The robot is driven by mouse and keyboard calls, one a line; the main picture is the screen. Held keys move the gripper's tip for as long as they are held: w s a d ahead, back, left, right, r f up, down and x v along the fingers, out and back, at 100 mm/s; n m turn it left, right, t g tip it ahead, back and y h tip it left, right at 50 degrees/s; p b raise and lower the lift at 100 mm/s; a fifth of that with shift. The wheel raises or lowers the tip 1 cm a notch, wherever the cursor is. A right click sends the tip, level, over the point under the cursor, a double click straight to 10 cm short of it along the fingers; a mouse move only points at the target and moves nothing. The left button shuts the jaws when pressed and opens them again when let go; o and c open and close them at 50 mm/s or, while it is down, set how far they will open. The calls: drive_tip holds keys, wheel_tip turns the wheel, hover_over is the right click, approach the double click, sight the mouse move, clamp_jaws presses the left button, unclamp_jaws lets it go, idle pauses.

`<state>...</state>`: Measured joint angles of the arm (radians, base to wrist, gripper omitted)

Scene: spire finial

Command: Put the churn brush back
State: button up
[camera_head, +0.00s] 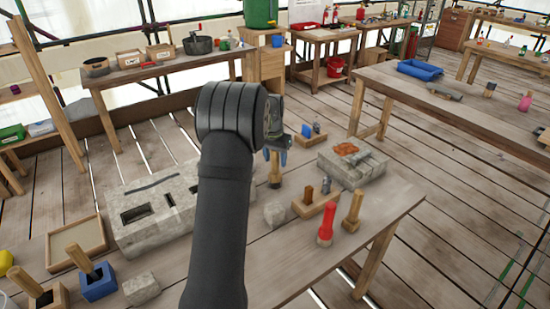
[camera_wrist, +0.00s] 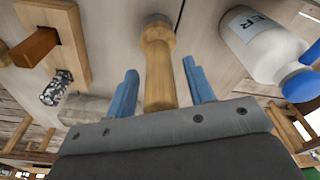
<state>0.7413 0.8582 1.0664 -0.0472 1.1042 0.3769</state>
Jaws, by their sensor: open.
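A light wooden-handled tool with a grey end, possibly the churn brush, stands between my fingers in the wrist view (camera_wrist: 158,70). In the head view the tool (camera_head: 274,172) shows just below my gripper (camera_head: 276,157), its dark end down at the table. My gripper's blue fingers (camera_wrist: 158,88) are open, one on each side of the handle, with a gap on both sides. Other wooden-handled tools stand in a blue holder (camera_head: 99,289) and a wooden holder (camera_head: 52,299) at the lower left. I cannot tell from their shape which is the brush's place.
A wooden rack (camera_head: 312,208) with a brown piece stands close by; it also shows in the wrist view (camera_wrist: 58,12). A white bottle (camera_wrist: 262,43) is right of my fingers. Red (camera_head: 325,230) and wooden (camera_head: 352,212) tools stand near the table edge. Stone blocks (camera_head: 352,165) flank the arm.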

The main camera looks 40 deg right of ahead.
drive_tip(key=r, duration=0.4)
drive_tip(key=a+r, duration=0.1)
drive_tip(key=r, duration=0.7)
drive_tip(key=shift+s+a+r, duration=0.15)
drive_tip(key=shift+s, duration=0.15)
drive_tip(key=f, duration=0.4)
drive_tip(key=d+f, duration=0.1)
drive_tip(key=f, duration=0.7)
drive_tip(key=shift+w+d, duration=0.15)
drive_tip(key=shift+w, duration=0.2)
wheel_tip(320, 180, up, 4)
